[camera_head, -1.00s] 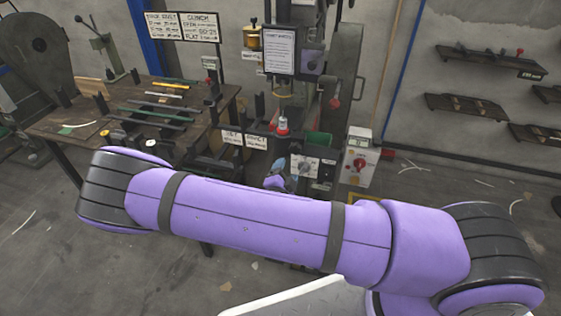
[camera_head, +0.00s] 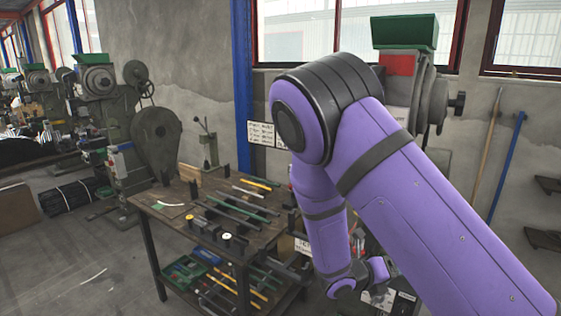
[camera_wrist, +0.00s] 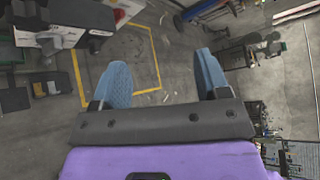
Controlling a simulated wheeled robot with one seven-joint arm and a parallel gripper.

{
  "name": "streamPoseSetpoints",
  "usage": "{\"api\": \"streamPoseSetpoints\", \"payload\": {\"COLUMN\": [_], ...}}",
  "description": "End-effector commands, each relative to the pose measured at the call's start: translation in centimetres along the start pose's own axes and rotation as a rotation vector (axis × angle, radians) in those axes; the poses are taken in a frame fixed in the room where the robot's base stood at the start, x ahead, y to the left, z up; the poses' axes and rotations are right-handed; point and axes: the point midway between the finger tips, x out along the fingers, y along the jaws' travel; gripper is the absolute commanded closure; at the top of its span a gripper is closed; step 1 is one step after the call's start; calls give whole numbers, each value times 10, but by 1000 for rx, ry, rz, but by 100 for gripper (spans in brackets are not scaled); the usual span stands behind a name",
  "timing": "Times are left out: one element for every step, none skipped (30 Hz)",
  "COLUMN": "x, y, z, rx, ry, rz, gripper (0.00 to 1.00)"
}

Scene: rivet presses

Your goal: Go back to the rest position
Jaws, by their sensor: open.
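My purple arm crosses the right half of the head view, raised and bent, and its end hangs down in front of the rivet press (camera_head: 402,88). My gripper (camera_wrist: 160,80) shows in the wrist view with its two blue fingers spread wide apart. Nothing is between the fingers; bare concrete floor with yellow lines shows behind them. In the head view the fingertips cannot be made out. The arm hides much of the press's middle and lower part.
A work table (camera_head: 170,228) with bars and tools stands left of the arm, with a lower shelf holding a green bin (camera_head: 183,272). More machines (camera_head: 100,85) stand at the far left. The floor (camera_head: 90,275) at the front left is clear.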

Motion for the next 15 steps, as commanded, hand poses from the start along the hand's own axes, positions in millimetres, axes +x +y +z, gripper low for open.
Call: {"api": "streamPoseSetpoints", "payload": {"x": [0,-1,-2,-2,-3,-4,-4,-6,-6,-8,-9,-10,-12,-13,-15], "y": [-13,-20,-29,-36,-42,-51,-58,-64,-73,-80,-86,-95,-102,-108,-117], "z": [2,2,1,1,1,1,0,0,-1,-1,-2,-2,-3,-4,-5], "rx": [87,137,203,254,303,369,419,468,534,583,633,697,745,795,859], "ry": [50,78,116,144,173,210,239,266,304,332,360,397,425,453,490], "rz": [13,20,27,32,36,41,44,47,49,52,53,54,54,54,53], "gripper": [31,31,31,31,31,31,31,31,31,31,31,31,31,31,31]}}
